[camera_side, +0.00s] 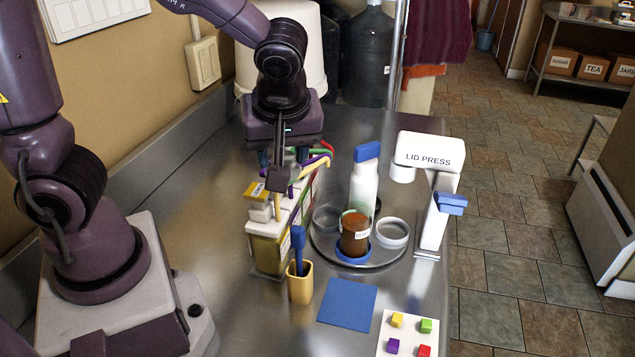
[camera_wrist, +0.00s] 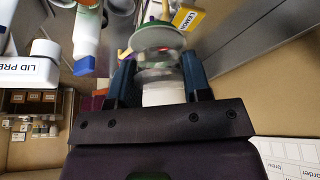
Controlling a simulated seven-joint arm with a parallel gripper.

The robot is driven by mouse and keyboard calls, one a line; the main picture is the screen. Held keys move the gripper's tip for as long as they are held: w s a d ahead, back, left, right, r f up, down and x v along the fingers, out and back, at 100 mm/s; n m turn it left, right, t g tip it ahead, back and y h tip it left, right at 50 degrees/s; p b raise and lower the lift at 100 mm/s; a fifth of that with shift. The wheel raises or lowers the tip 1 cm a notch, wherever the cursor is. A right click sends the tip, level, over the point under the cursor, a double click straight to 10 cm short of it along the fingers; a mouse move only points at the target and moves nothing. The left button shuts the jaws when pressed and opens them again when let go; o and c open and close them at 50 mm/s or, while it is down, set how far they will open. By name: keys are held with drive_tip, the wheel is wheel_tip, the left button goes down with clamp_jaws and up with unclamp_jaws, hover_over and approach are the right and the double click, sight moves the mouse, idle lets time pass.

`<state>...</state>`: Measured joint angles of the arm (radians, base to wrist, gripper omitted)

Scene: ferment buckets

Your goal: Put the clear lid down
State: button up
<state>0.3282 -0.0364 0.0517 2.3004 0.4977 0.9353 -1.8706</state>
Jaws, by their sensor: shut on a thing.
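My gripper (camera_side: 282,180) is above the row of colored dispensers in the side view. In the wrist view my gripper (camera_wrist: 160,66) has its two fingers closed on the sides of a clear, round thing, which looks like the clear lid (camera_wrist: 158,76). I cannot make out the lid in the side view, where it is too small or hidden by the fingers. A jar of brown liquid (camera_side: 355,236) with a label stands on a round tray (camera_side: 330,256), on a blue disc. A clear ring-shaped dish (camera_side: 326,218) and a whitish one (camera_side: 391,233) flank it.
The dispensers (camera_side: 268,246) with colored spouts stand just left of the tray. A white bottle with a blue cap (camera_side: 364,182) stands behind the jar. The lid press (camera_side: 430,152) is at right. A yellow cup (camera_side: 300,286) and a blue mat (camera_side: 347,303) lie in front.

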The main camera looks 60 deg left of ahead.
wheel_tip(320, 180, up, 5)
drive_tip(key=shift+s+r, duration=0.1)
drive_tip(key=w+d+n+g, duration=0.1)
drive_tip(key=w+d+n, duration=0.2)
drive_tip(key=w+d, duration=0.55)
drive_tip(key=f, duration=0.8)
drive_tip(key=s+f, duration=0.1)
drive_tip(key=f, duration=0.7)
drive_tip(key=d+f, duration=0.1)
drive_tip(key=f, duration=0.7)
drive_tip(key=shift+s+d, duration=0.1)
drive_tip(key=shift+s, duration=0.25)
drive_tip(key=shift+f, duration=2.4)
drive_tip(key=o, duration=0.9)
drive_tip(key=shift+f, duration=0.15)
drive_tip(key=v, duration=1.2)
drive_tip(key=shift+w, duration=0.15)
